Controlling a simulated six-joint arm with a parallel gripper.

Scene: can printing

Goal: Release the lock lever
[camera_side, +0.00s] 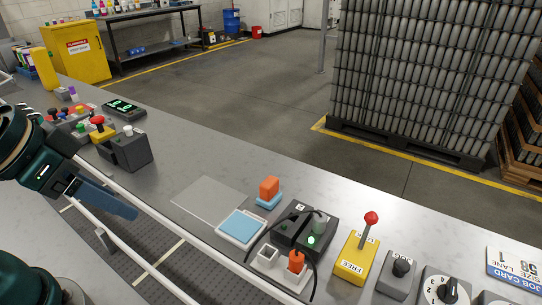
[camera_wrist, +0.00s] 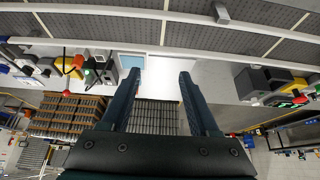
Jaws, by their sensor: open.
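The lock lever (camera_side: 369,228) is a grey rod with a red knob, standing up from a yellow box (camera_side: 352,262) at the right of the bench in the side view. The box's front label reads FREE. The lever leans slightly to the right there. In the wrist view the yellow box (camera_wrist: 66,67) and its red knob show at the left, well outside my fingers. My gripper (camera_side: 128,210) is at the left in the side view, far from the lever. In the wrist view my gripper (camera_wrist: 159,77) is open, with nothing between its two fingers.
Left of the lever stand dark boxes (camera_side: 318,238) with a black cable and orange plugs (camera_side: 296,261). A blue pad (camera_side: 242,226) and an orange-and-blue block (camera_side: 269,190) lie nearer my gripper. A knob box (camera_side: 398,275) stands right of the lever. White rails border the conveyor (camera_side: 165,270).

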